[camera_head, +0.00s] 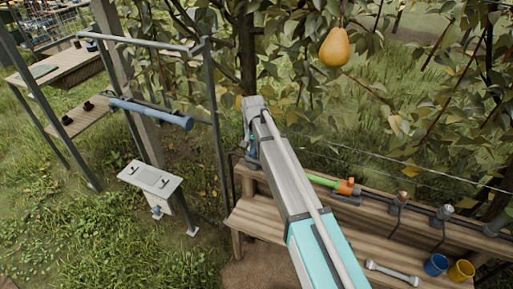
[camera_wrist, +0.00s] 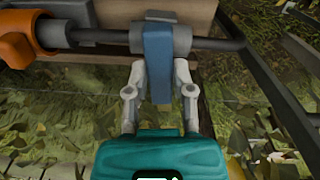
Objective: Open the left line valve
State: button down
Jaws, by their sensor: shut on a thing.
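The left line valve shows in the wrist view as a flat blue lever (camera_wrist: 158,50) on a grey collar around a dark pipe (camera_wrist: 210,44). The lever points down toward my wrist, roughly square to the pipe. My gripper (camera_wrist: 160,80) has its two grey fingers on either side of the lever and is shut on it. In the head view my arm reaches to the left end of the wooden bench, and it hides most of the valve and my gripper.
An orange fitting (camera_wrist: 25,38) sits left of the valve. The bench (camera_head: 257,222) carries a green and orange piece (camera_head: 346,187), a wrench (camera_head: 392,272), a blue cup (camera_head: 436,264) and a yellow cup (camera_head: 461,270). A pear (camera_head: 335,48) hangs above. A metal post (camera_head: 215,130) stands left of my arm.

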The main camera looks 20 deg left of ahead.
jog(key=n, duration=0.4)
jog(key=shift+d+n, duration=0.1)
jog(key=shift+n, duration=0.2)
jog(key=n, duration=0.3)
jog(key=shift+n, duration=0.3)
jog(key=n, duration=0.4)
jog(key=shift+n, duration=2.2)
jog(key=shift+c, duration=2.4)
grip_release()
